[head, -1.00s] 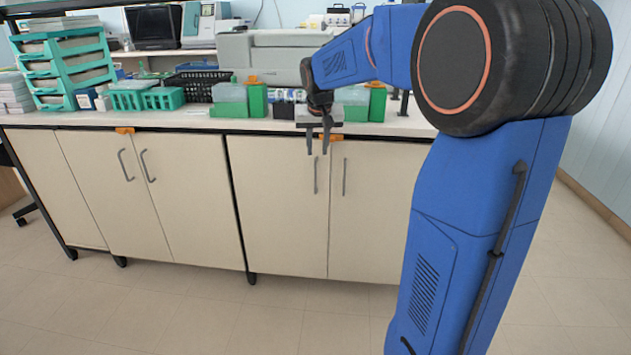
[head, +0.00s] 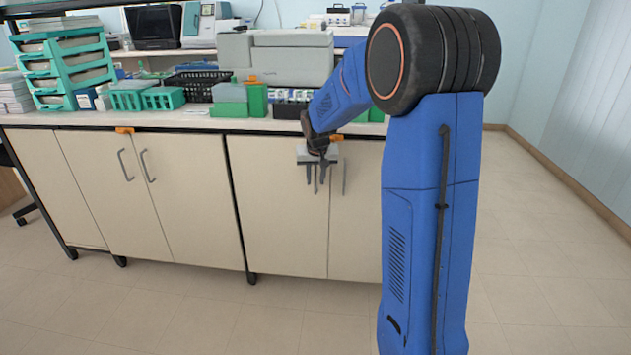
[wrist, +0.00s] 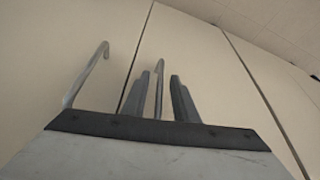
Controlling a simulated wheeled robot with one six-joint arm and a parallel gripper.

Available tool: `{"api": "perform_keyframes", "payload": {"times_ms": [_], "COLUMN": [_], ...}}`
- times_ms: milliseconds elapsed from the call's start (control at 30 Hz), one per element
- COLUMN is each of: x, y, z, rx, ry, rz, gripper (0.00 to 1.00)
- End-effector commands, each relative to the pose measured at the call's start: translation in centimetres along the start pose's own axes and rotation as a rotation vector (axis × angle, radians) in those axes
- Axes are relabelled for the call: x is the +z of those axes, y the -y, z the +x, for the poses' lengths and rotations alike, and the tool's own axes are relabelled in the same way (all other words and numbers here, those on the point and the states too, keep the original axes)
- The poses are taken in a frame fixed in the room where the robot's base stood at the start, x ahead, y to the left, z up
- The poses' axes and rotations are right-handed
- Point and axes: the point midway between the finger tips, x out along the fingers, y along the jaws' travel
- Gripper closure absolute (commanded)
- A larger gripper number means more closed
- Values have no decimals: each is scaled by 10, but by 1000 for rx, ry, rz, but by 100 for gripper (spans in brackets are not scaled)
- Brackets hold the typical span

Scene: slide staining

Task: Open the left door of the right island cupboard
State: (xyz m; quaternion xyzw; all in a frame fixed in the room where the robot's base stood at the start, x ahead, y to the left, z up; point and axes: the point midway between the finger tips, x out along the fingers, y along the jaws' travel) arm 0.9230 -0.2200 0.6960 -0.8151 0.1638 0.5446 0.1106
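The right island cupboard has two cream doors, both shut. Its left door (head: 278,225) shows a vertical grey handle (head: 315,188) near its right edge, partly hidden by my gripper. My gripper (head: 315,178) points down in front of this handle, its fingers apart. In the wrist view my gripper (wrist: 160,82) is open, with the left door's handle (wrist: 158,92) between the two fingers; contact cannot be told. The right door (head: 355,235) has its own handle (head: 344,179), which also shows in the wrist view (wrist: 84,76), outside the fingers.
The left cupboard (head: 100,195) has two shut doors with handles. The worktop (head: 200,120) above carries green racks (head: 163,98), a black basket (head: 197,84) and a grey machine (head: 290,57). An orange catch (head: 336,138) sits at the worktop edge. The floor (head: 200,310) in front is clear.

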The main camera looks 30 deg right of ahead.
Motion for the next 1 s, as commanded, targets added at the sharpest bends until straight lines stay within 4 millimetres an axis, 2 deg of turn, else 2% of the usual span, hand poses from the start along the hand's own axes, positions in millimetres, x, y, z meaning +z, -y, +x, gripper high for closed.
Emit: {"api": "perform_keyframes", "payload": {"times_ms": [200,467,600,1000], "x": [0,0,0,0], "y": [0,0,0,0], "z": [13,14,14,14], "rx": [0,0,0,0], "ry": [0,0,0,0], "rz": [0,0,0,0], "gripper": [74,74,100,100]}}
